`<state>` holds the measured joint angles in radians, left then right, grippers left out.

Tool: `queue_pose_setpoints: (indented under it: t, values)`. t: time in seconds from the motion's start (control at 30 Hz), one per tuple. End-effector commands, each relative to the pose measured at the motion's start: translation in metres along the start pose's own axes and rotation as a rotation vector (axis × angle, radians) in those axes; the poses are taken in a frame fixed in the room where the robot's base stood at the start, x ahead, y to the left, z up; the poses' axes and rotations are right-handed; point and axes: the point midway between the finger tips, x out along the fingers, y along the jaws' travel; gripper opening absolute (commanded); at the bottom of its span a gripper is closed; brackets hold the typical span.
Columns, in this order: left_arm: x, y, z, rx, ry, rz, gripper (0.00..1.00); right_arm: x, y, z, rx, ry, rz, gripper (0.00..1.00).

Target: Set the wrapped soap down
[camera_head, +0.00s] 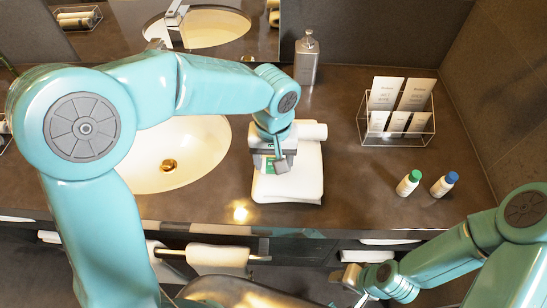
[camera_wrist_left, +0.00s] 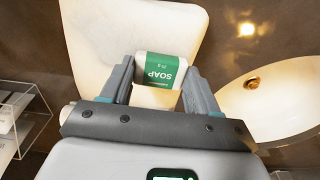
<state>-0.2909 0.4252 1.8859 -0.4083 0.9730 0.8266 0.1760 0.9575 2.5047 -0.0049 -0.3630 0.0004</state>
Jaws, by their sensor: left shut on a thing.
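In the head view my left gripper (camera_head: 277,163) is over the folded white towel (camera_head: 288,188), and a green bit of the soap (camera_head: 268,165) shows beside the fingers. I cannot tell whether the soap touches the towel. My right gripper (camera_head: 350,278) is low in front of the counter, partly cut off by the frame's bottom edge.
A round white sink (camera_head: 190,150) lies left of the towel. A rolled white towel (camera_head: 312,131) and a grey dispenser (camera_head: 306,58) stand behind. A wire card rack (camera_head: 397,112) and two small bottles, green-capped (camera_head: 408,183) and blue-capped (camera_head: 444,184), are to the right. Bare counter lies between.

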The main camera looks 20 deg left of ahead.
Motion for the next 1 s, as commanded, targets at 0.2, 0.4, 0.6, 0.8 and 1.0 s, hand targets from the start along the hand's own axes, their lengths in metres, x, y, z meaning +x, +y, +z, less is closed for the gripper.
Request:
queue_pose_setpoints:
  t: [0.2, 0.4, 0.6, 0.8, 1.0]
  values:
    - [0.004, 0.0, 0.0, 0.0, 0.0, 0.0, 0.7, 0.003, 0.001, 0.0, 0.0, 0.0, 0.0, 0.43]
    - [0.003, 0.0, 0.0, 0.0, 0.0, 0.0, 0.86, 0.003, 0.001, 0.0, 0.0, 0.0, 0.0, 0.43]
    - [-0.002, 0.0, 0.0, 0.0, 0.0, 0.0, 0.86, -0.002, -0.001, 0.0, 0.0, 0.0, 0.0, 0.43]
    - [-0.036, 0.001, -0.001, 0.0, 0.005, 0.004, 0.86, -0.001, 0.0, 0.0, 0.0, 0.0, 0.0, 0.43]
    - [-0.083, 0.001, -0.001, 0.001, 0.004, 0.003, 0.86, -0.003, -0.001, 0.0, 0.0, 0.0, 0.0, 0.43]
